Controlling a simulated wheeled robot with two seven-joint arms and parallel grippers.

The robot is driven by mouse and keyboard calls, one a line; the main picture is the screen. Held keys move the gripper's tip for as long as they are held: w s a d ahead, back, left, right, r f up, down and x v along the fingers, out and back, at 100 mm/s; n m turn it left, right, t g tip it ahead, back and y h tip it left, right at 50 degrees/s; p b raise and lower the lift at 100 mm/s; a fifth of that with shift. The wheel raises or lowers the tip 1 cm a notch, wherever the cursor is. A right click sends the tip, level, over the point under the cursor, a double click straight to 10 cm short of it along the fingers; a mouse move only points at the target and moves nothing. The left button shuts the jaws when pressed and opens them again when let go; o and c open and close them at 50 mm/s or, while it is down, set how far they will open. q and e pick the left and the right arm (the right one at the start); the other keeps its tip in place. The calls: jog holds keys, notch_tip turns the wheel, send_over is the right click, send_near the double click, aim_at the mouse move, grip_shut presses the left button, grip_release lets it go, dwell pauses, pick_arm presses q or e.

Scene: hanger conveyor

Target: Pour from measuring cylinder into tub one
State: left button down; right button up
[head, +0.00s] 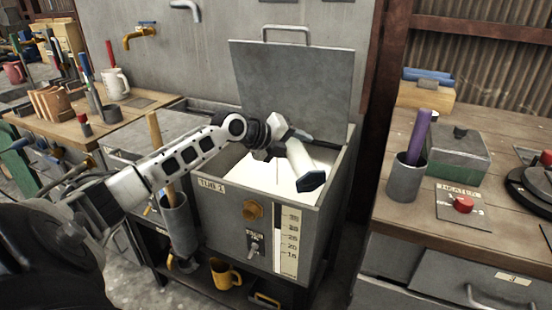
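Tub one (211,186), a grey metal tub labelled "TUB 1", stands open in the middle of the head view with its lid (290,80) raised at the back. White contents (252,176) fill its inside. My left arm reaches in from the left, and my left gripper (293,137) is over the tub opening. It appears shut on the measuring cylinder (300,160), a pale tube with a dark blue hexagonal base (311,181). The cylinder is tilted over the tub, base towards the lower right. Its mouth is hidden by the gripper, and no stream shows. My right gripper is out of view.
A holder (178,222) with a wooden-handled tool hangs at the tub's left front. A yellow mug (224,274) sits on the shelf below. On the right bench stand a grey cup (405,178) with a purple rod and a red button (463,205).

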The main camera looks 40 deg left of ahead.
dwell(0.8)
pick_arm(q)
jog(key=shift+f+n+h+b, duration=0.4)
jog(key=shift+f+b, duration=0.05)
jog(key=shift+b, duration=0.2)
jog(key=shift+f, duration=0.1)
dwell(0.4)
jog(key=shift+f+n+g+b, duration=0.3)
jog(key=shift+f+g+b, duration=0.15)
jog(key=shift+b, duration=0.25)
jog(key=shift+f+h, duration=0.2)
jog(key=shift+h, duration=0.1)
dwell(0.9)
jog(key=shift+a+f+n+b, duration=0.1)
jog(key=shift+f+n+b, duration=0.05)
jog(key=shift+n+b, duration=0.3)
jog(key=shift+h, duration=0.3)
dwell(0.8)
